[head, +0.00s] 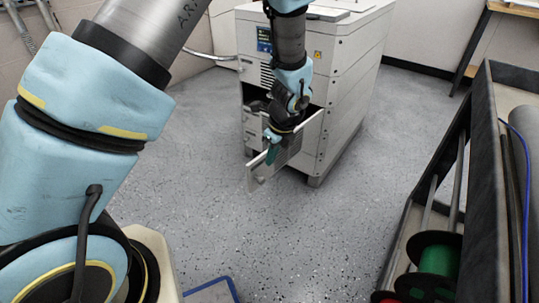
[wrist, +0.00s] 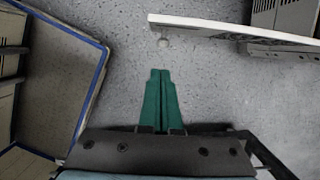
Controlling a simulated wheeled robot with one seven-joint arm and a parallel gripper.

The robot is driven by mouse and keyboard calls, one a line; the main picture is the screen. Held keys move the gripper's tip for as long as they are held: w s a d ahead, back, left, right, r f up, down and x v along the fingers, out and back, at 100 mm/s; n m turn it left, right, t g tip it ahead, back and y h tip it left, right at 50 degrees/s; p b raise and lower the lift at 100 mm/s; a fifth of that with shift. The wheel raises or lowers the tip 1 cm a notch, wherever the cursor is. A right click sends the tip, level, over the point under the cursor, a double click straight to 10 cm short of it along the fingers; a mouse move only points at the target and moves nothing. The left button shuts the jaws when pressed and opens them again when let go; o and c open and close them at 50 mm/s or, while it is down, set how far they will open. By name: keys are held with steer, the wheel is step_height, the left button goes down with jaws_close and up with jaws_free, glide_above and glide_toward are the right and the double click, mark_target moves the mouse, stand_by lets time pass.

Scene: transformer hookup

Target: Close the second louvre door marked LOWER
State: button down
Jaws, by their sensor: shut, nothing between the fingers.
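The open louvre door (head: 311,132) is a pale grey panel. It swings out from the lower front of the white transformer cabinet (head: 345,90), with a small round knob near its free edge. No LOWER marking is readable. My gripper (head: 270,158) has green fingers pressed together and empty. In the wrist view the fingertips (wrist: 160,73) point at the floor beside the door, with a visible gap in the picture; contact cannot be told.
A dark cart or rack (head: 497,190) with a green spool (head: 440,262) stands at the right. A blue-edged object (head: 212,291) lies at the bottom; a blue-edged surface (wrist: 55,75) fills the wrist view's left. Speckled floor (head: 190,150) around the door is clear.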

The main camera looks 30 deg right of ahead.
glide_toward(258, 179)
step_height(258, 179, down, 2)
steer(key=s, duration=0.2)
steer(key=w, duration=0.3)
steer(key=shift+w+a+f, duration=0.1)
steer(key=shift+a+f, duration=0.1)
steer(key=shift+f, duration=0.2)
steer(key=shift+w+a, duration=0.25)
steer(key=shift+w, duration=0.15)
steer(key=shift+w, duration=0.1)
